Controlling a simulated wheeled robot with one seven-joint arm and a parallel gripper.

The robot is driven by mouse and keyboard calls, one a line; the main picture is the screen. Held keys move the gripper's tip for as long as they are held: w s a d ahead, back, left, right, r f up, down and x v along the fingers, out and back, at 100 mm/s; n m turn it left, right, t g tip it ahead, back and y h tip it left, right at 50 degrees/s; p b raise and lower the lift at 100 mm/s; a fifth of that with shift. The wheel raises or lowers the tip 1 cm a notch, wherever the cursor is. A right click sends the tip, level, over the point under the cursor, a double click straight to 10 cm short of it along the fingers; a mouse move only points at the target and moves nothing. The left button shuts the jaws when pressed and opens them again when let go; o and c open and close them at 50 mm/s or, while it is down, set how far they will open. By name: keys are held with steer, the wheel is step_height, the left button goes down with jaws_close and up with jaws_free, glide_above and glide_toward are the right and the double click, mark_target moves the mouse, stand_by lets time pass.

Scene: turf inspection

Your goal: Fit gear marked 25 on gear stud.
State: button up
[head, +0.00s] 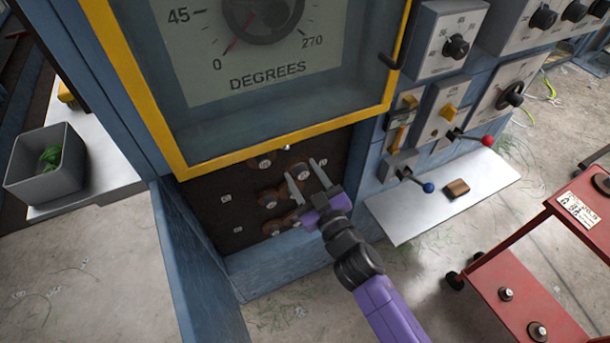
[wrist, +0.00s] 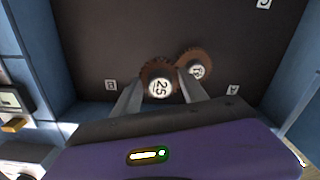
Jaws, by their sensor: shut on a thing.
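In the head view my gripper (head: 303,168) reaches into the dark recess below the dial. A second brown gear (wrist: 195,68) sits just right of the held one; its label is hard to read, and I cannot tell whether their teeth touch. The stud behind the held gear is hidden, so I cannot tell whether the gear is on it.
The dark back panel (wrist: 100,40) carries small lettered tags. Several brown gears (head: 268,198) are mounted there. An open blue door (head: 195,265) stands left of the recess. A metal shelf (head: 415,215), levers and a red cart (head: 540,270) are to the right.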

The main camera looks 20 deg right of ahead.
mark_target(287, 147)
steer(key=shift+w+p, duration=0.45)
steer(key=shift+w, duration=2)
steer(key=shift+w, duration=0.95)
steer(key=shift+s, duration=0.1)
steer(key=shift+s, duration=0.55)
steer(key=shift+w, duration=0.7)
steer(key=shift+w+r, duration=0.3)
steer(key=shift+r, duration=0.05)
stand_by(1.0)
